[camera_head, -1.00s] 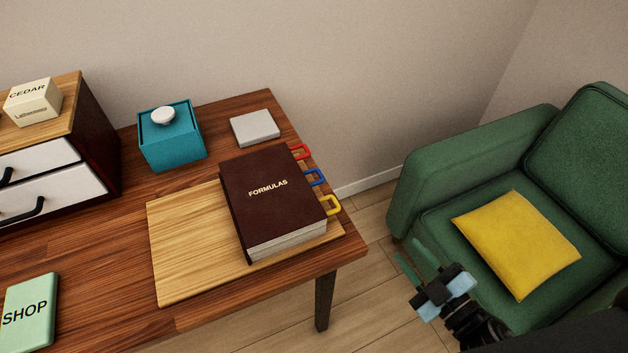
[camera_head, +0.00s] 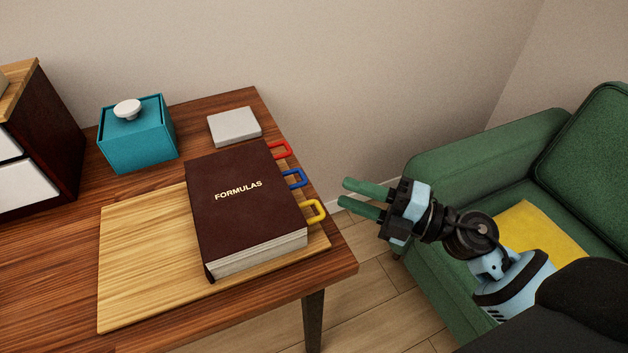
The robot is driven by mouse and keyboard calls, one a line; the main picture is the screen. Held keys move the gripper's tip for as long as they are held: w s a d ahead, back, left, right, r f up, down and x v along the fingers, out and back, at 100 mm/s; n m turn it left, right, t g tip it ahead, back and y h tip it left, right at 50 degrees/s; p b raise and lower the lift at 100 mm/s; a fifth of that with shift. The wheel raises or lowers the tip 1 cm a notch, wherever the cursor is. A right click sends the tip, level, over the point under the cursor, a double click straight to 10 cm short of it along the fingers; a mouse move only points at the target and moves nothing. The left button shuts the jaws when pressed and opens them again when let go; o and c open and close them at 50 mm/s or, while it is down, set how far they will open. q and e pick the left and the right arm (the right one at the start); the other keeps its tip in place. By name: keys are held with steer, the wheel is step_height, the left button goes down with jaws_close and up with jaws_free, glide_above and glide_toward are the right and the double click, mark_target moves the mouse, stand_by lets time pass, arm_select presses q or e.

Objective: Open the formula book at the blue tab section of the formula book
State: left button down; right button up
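The formula book (camera_head: 240,225) lies closed on a light wooden board (camera_head: 135,268), its dark brown cover marked FORMULAS. Three loop tabs stick out from its right side: the red tab (camera_head: 282,150) at the back, the blue tab (camera_head: 296,178) in the middle and the yellow tab (camera_head: 316,212) at the front. My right gripper (camera_head: 350,193) is to the right of the tabs, beyond the table edge. Its two green fingers point left toward the tabs, with a gap between them and nothing held. My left gripper is not in view.
A teal box (camera_head: 138,145) with a white knob and a flat grey block (camera_head: 234,127) stand behind the book. A drawer cabinet (camera_head: 50,140) is at the left. A green armchair (camera_head: 455,160) with a yellow cushion (camera_head: 540,235) is at the right, beyond a strip of floor.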

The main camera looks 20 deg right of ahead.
steer(key=x, duration=0.7)
steer(key=shift+w+a+p, duration=0.1)
steer(key=shift+w+p, duration=0.05)
steer(key=shift+p, duration=0.25)
jaws_close()
